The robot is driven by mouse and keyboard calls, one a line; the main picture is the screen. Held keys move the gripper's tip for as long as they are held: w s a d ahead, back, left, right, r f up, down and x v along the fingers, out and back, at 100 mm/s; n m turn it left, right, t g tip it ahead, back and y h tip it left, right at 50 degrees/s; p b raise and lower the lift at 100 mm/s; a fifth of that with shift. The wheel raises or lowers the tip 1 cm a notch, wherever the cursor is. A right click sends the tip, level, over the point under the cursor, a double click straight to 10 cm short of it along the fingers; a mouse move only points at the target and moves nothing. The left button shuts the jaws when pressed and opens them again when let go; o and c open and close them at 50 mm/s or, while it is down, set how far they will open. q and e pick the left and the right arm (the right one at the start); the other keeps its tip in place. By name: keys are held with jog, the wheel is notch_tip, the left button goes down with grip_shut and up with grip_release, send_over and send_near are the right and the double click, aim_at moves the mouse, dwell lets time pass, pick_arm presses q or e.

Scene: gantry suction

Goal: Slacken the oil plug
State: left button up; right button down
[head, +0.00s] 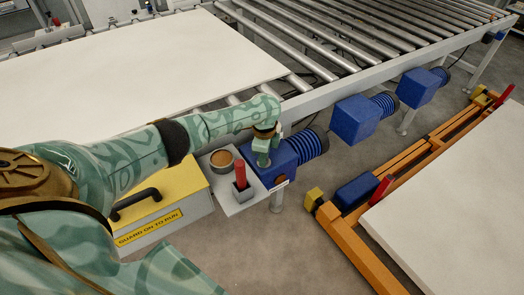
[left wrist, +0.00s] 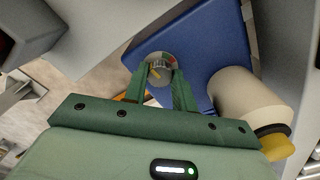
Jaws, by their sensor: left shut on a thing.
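The oil plug (left wrist: 160,66) shows in the left wrist view as a small grey knob on a round disc with red, green and yellow marks, set on the blue gear housing (left wrist: 205,50). My left gripper (left wrist: 162,80) is shut on the plug, one green finger on each side of it. In the head view my left gripper (head: 263,160) reaches down at the blue gear housing (head: 278,178) under the roller conveyor's edge, and it hides the plug there. My right gripper does not show.
A small grey shelf (head: 238,207) beside the gripper holds a brown-topped round tin (head: 222,160) and a red-handled item (head: 240,176). A yellow guard box (head: 165,195) with a black handle stands left of it. An orange frame (head: 345,235) carries a white panel at right.

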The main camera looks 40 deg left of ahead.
pick_arm(q)
jog(key=shift+n+p, duration=0.4)
jog(key=shift+n, duration=0.1)
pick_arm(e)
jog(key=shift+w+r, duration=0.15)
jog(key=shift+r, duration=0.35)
pick_arm(q)
jog(key=o, duration=1)
notch_tip(320, 180, up, 16)
jog(key=p, duration=0.8)
jog(key=shift+r, duration=0.15)
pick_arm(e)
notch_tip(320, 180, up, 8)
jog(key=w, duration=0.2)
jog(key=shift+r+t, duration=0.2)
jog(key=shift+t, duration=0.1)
